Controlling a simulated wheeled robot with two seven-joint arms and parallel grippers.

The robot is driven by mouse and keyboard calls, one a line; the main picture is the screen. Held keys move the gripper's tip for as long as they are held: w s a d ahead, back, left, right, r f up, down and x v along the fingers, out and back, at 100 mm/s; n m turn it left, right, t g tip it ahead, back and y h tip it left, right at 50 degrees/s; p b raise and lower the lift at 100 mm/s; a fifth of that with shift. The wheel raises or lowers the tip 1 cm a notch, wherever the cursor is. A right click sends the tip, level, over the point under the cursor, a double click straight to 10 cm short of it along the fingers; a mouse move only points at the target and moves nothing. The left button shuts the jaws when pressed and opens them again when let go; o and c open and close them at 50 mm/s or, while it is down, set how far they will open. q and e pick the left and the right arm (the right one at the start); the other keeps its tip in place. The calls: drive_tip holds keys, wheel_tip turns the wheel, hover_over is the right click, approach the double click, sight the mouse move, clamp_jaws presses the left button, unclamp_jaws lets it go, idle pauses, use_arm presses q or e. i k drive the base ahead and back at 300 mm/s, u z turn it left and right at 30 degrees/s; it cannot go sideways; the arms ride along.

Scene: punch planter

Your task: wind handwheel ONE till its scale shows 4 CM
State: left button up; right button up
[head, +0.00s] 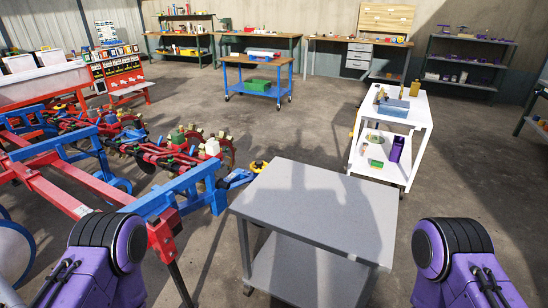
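The planter (165,198), a machine of red and blue frame beams, fills the left of the head view. Several row units with dark round discs and small green and white parts (212,146) sit along its far side. A yellow part (258,166) sticks out at its right end. I cannot pick out handwheel ONE or read any scale at this distance. Both of my purple arms show at the bottom corners, but neither gripper is in view.
A bare grey table (320,200) stands directly ahead, close to the planter's right end. A white cart (417,118) with tools stands behind it at right. A blue trolley (258,63) and wall benches are farther back. Open concrete floor lies between them.

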sight(259, 163)
drive_tip(key=z, duration=2.2)
drive_tip(key=i, duration=3.15)
drive_tip(key=u, duration=2)
drive_tip(key=i, duration=2.1)
drive_tip(key=u, duration=1.5)
drive_tip(key=i, duration=0.75)
drive_tip(key=u, duration=0.6)
